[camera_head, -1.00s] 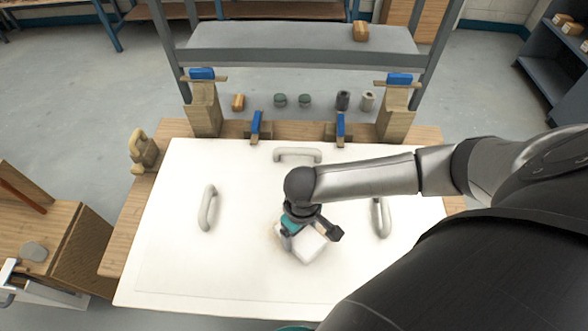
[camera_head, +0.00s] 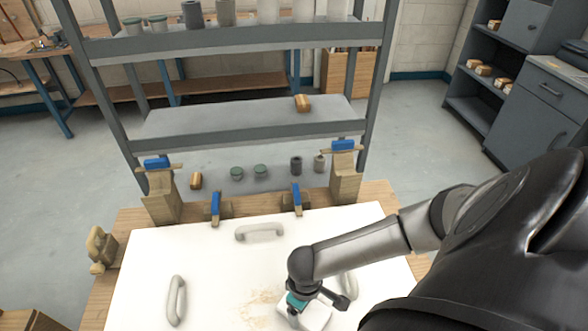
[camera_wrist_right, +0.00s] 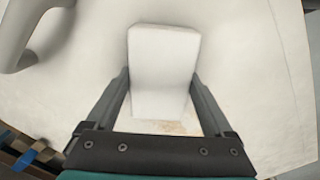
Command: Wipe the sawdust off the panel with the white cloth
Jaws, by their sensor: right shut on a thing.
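The white panel (camera_head: 220,275) lies flat on a wooden bench, with pale handles on it. A tan patch of sawdust (camera_head: 262,297) shows near the panel's middle, left of my right gripper (camera_head: 312,303). A little sawdust also shows in the right wrist view (camera_wrist_right: 165,126), close to the gripper. My right gripper is shut on the white cloth (camera_head: 319,315), a thick block-like pad. The cloth fills the space between the fingers in the right wrist view (camera_wrist_right: 162,65). It is at the panel surface; whether it touches is hard to tell. My left gripper is not in view.
Handles stand up from the panel at left (camera_head: 176,300), top (camera_head: 260,233) and right (camera_head: 349,285), the last partly behind my arm. Blue-topped clamps (camera_head: 215,207) line the far edge. A grey shelf rack (camera_head: 240,128) stands behind the bench.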

